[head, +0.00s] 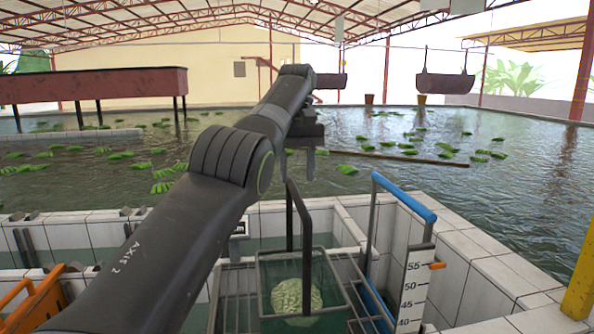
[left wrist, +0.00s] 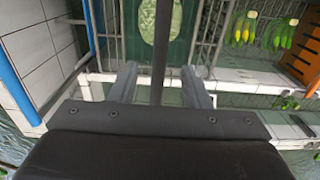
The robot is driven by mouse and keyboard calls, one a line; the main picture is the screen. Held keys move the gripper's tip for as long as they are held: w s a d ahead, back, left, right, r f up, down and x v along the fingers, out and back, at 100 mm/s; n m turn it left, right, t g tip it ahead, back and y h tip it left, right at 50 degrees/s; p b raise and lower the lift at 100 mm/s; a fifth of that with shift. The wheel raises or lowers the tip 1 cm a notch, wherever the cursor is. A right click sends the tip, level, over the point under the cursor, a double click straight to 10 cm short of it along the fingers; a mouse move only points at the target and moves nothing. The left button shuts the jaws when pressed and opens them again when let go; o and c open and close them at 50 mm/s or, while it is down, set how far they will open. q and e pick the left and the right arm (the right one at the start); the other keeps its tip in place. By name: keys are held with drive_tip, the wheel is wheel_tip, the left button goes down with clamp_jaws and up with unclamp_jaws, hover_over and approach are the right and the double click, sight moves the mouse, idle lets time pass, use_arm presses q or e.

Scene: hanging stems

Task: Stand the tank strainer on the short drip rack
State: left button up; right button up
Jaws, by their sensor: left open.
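The tank strainer appears to be the dark wire basket (head: 262,283) with a tall dark handle (head: 307,250). A pale green lump (head: 296,296) shows in it, and in the left wrist view (left wrist: 161,20). My left gripper (head: 301,165) is open, pointing down just above the handle's top. In the left wrist view the handle bar (left wrist: 161,65) runs between the two spread fingers (left wrist: 160,86); I cannot tell whether they touch it. Metal rack bars (head: 232,298) lie beside the basket and may be the drip rack; their lengths are hard to compare. My right gripper is out of view.
A blue-handled frame (head: 403,196) and a depth board with numbers (head: 414,287) stand close on the right. White tiled walls (head: 480,262) edge the tank. An orange crate (head: 32,305) is at lower left. Green banana bunches (head: 163,187) float in open water behind.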

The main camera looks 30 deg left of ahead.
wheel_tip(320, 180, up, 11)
drive_tip(key=p, duration=1)
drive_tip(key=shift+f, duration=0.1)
